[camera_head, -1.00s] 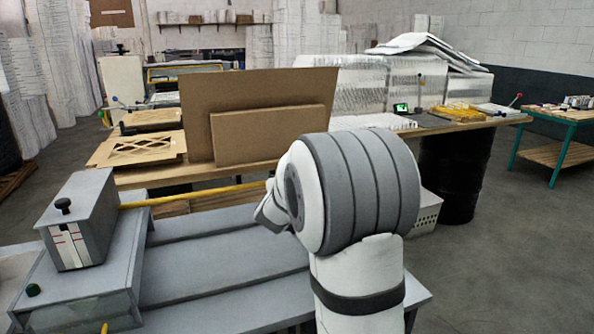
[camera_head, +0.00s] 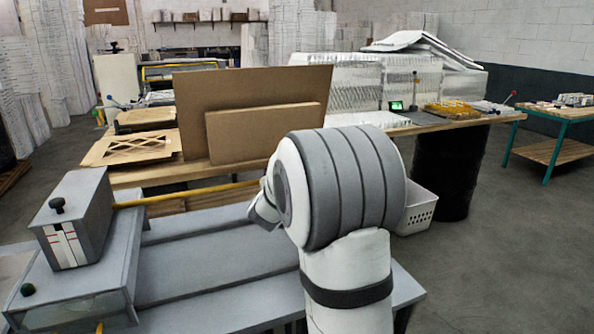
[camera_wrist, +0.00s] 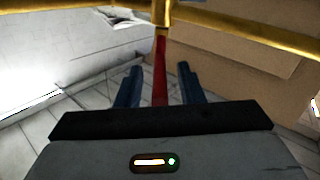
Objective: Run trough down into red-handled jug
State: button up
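I cannot make out a trough or a red-handled jug in either view. In the wrist view my gripper (camera_wrist: 160,67) is open, with two dark blue fingers apart. A red upright strip (camera_wrist: 160,72) shows between the fingers, with a visible gap on each side. It meets a yellow post (camera_wrist: 161,14) above it; whether it belongs to a jug I cannot tell. In the head view my own arm hides the gripper, beside a long yellow bar (camera_head: 190,194) over the grey machine bed (camera_head: 215,258).
A grey box with a black knob (camera_head: 75,220) stands on the machine's left. Brown boards (camera_head: 262,135) lean on the wooden bench behind. A white crate (camera_head: 417,212) and black drum (camera_head: 452,175) stand right of my arm.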

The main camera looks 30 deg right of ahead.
jog(key=v, duration=0.8)
dwell(0.4)
jog(key=s+a+f+n+g+y+p, duration=0.1)
jog(key=s+a+n+g+y+p, duration=0.15)
jog(key=s+a+y, duration=0.35)
jog(key=s+a+f+n+g+y+p, duration=0.1)
jog(key=s+a+n+y+p, duration=0.2)
jog(key=a+y, duration=0.45)
jog(key=s+a+f+g+h+p, duration=0.1)
jog(key=s+f+g, duration=0.2)
jog(key=s, duration=1.6)
jog(key=g, duration=0.4)
jog(key=shift+s+a+h+p, duration=0.2)
jog(key=shift+s+h+p, duration=0.1)
jog(key=shift+s+h, duration=0.1)
jog(key=shift+f+g, duration=0.1)
jog(key=shift+g, duration=0.15)
dwell(0.8)
